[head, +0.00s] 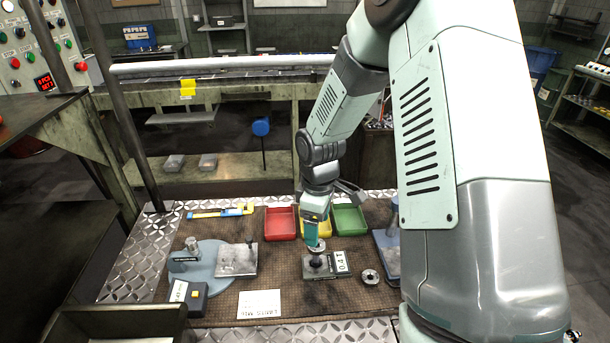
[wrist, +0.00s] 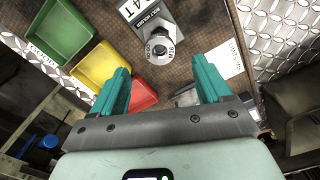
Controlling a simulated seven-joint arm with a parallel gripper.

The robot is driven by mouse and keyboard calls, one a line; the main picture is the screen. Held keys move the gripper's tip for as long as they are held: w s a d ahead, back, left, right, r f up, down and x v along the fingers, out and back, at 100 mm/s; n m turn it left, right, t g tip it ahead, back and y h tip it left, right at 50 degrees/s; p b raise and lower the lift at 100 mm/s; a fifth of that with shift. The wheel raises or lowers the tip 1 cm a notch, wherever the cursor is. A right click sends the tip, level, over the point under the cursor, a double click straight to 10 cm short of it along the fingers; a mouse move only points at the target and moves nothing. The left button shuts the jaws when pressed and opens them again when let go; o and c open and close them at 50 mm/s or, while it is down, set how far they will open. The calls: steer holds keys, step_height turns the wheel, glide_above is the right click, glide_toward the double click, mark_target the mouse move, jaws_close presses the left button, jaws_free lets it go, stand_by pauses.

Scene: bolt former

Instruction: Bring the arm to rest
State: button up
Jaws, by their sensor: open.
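My gripper (wrist: 162,88) has two teal fingers spread apart with nothing between them in the wrist view. In the wrist view this block's round metal part (wrist: 160,46) is just beyond the fingertips. I cannot tell from the head view whether the fingers touch it. My arm hides part of the table's right side.
Red (head: 280,223), yellow (head: 323,228) and green (head: 349,219) trays stand behind the gripper. A blue round base (head: 190,262), a metal plate (head: 237,260) and a box with a yellow button (head: 190,297) are at left. A metal ring (head: 370,276) lies right of the block. A white card (head: 259,304) lies in front.

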steer(key=s+d+r+m+t+h, duration=0.1)
steer(key=s+d+r+m, duration=0.2)
steer(key=r, duration=0.7)
steer(key=s+r+m+t, duration=0.1)
steer(key=s+r+m, duration=0.25)
steer(key=r, duration=0.65)
steer(key=s+r+m+t, duration=0.1)
steer(key=s+r+m, duration=0.2)
steer(key=s, duration=0.5)
steer(key=s+r+m+t+y, duration=0.1)
steer(key=s+r+m+t, duration=0.1)
steer(key=s+r, duration=0.4)
steer(key=s+m, duration=0.1)
steer(key=s, duration=0.2)
steer(key=shift+s+d+r+t, duration=0.2)
steer(key=shift+d+r+t, duration=0.05)
steer(key=shift+r+t, duration=0.05)
